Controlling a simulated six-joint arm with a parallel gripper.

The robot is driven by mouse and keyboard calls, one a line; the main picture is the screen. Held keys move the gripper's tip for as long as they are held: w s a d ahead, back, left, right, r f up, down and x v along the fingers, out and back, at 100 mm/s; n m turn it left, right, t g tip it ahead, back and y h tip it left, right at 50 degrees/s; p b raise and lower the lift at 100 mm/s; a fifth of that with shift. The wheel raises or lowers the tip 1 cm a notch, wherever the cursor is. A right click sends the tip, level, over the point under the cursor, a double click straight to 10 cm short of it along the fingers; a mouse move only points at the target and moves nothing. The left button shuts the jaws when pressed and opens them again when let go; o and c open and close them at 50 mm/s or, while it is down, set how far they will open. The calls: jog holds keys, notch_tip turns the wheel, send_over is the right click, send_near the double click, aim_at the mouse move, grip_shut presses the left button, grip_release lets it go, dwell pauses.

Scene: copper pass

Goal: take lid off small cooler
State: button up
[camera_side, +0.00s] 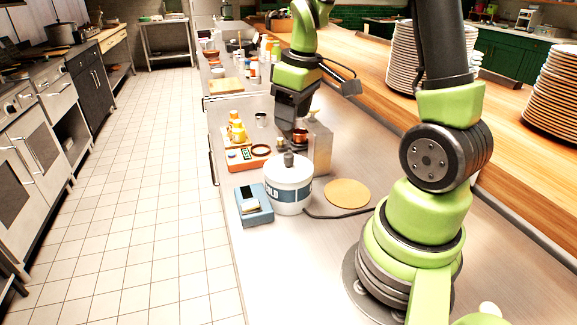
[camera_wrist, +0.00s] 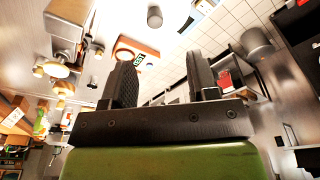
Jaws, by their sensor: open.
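The small cooler (camera_side: 289,192) is a white round tub with a blue band and the letters "OLD" visible. It stands upright on the steel counter in the side view. Its white lid (camera_side: 273,168) sits on top, with a dark grey knob (camera_side: 289,158) in the middle. My gripper (camera_side: 289,128) is beyond the cooler and higher than the lid, apart from it. In the wrist view its two black fingers (camera_wrist: 158,78) stand wide apart with nothing held between them. I cannot make out the cooler in the wrist view.
A blue device (camera_side: 254,205) stands left of the cooler and a round cork mat (camera_side: 347,192) lies to its right. A dark cable runs along the counter.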

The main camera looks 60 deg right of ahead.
aim_at(289, 155)
jog(key=f, duration=0.6)
jog(key=w+f, duration=0.1)
jog(key=f, duration=0.3)
jog(key=shift+d+f, duration=0.1)
jog(key=shift+d, duration=0.25)
grip_shut()
